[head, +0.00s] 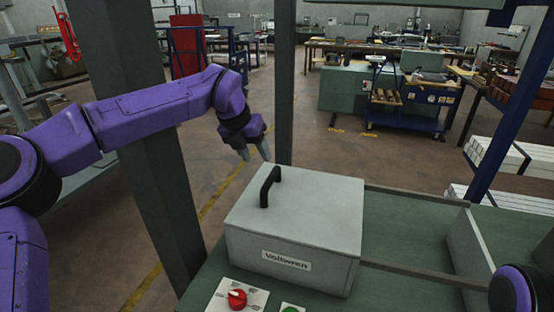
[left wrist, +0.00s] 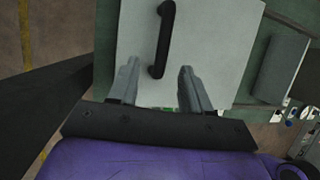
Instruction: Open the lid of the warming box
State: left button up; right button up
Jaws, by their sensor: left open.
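The warming box (head: 296,226) is a light grey box labelled "Voltwren" on the green bench, and its lid (head: 315,200) is closed. A black bar handle (head: 268,187) stands on the left part of the lid. My left gripper (head: 255,154) is open and empty, above and behind the handle in the head view. In the left wrist view the open fingers (left wrist: 158,78) point toward the lid (left wrist: 215,50), with the lower end of the black handle (left wrist: 164,40) showing between them. They look apart from it. My right gripper is out of view; only part of my right arm shows at the lower right.
The green bench (head: 400,220) carries dark rails right of the box and a grey upright plate (head: 465,250). A red rotary knob (head: 237,298) and a green button (head: 291,309) sit in front of the box. A dark grey post (head: 140,130) stands to the left.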

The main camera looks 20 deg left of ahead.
aim_at(270, 175)
pick_arm(q)
jog(key=f, duration=0.1)
jog(key=d+f+p, duration=0.1)
jog(key=f+p, duration=0.1)
jog(key=f, duration=0.1)
jog(key=shift+w+d, duration=0.3)
jog(key=shift+d, duration=0.05)
jog(key=x, duration=0.3)
jog(key=w+p+x, duration=0.1)
jog(key=x, duration=0.2)
jog(key=shift+a+r, duration=0.2)
jog(key=shift+r, duration=0.05)
jog(key=shift+s+r, duration=0.25)
jog(key=shift+s, duration=0.1)
jog(key=shift+s+r, duration=0.1)
jog(key=shift+s, duration=0.05)
jog(key=c, duration=0.3)
grip_shut()
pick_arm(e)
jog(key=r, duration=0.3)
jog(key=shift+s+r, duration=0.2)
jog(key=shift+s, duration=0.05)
